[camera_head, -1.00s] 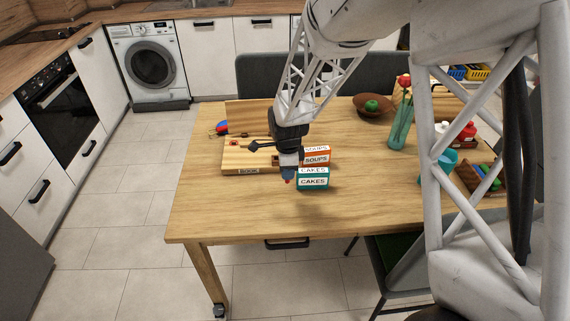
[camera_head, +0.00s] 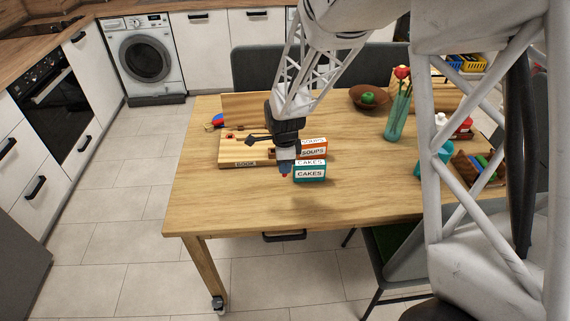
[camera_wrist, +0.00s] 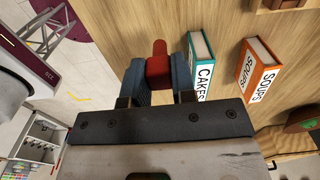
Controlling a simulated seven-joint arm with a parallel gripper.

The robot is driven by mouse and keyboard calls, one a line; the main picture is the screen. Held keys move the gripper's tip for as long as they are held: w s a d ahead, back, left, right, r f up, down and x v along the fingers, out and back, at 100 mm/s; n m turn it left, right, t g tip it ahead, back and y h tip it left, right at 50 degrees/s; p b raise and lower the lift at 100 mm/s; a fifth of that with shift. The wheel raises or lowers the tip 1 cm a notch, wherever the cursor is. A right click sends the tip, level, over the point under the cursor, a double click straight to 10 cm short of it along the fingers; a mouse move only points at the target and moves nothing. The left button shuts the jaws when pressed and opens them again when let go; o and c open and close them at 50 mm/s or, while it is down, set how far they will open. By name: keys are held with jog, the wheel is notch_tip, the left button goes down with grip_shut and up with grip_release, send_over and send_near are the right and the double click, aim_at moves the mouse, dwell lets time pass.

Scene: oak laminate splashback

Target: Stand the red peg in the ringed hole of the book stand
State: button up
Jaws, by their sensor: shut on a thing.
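The red peg (camera_wrist: 158,62) is held between the blue-grey fingertips of my gripper (camera_wrist: 160,78) in the wrist view. In the head view only its red tip (camera_head: 285,175) shows below my gripper (camera_head: 284,165), left of the books and in front of the stand. The wooden book stand (camera_head: 232,153) lies at the left of the table, with a front label too small to read surely. A small red-edged mark (camera_head: 229,136) shows on its top; I cannot tell if it is the ringed hole. My gripper partly hides the stand's right end.
A teal CAKES book (camera_head: 310,173) and an orange SOUPS book (camera_head: 314,151) stand close to the right of my gripper. A glass vase (camera_head: 397,118) and a brown bowl (camera_head: 369,100) stand farther right. The front of the table (camera_head: 240,212) is clear.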

jog(key=w+a, duration=0.6)
jog(key=w, duration=0.3)
jog(key=w+a+r, duration=0.1)
jog(key=w+a, duration=0.5)
jog(key=w, duration=0.3)
jog(key=w+a+r, duration=0.1)
jog(key=w+a, duration=0.6)
jog(key=w, duration=0.3)
jog(key=shift+w+a, duration=0.1)
jog(key=shift+f, duration=0.25)
jog(key=shift+f, duration=2.95)
jog(key=shift+f, duration=1.25)
dwell(0.7)
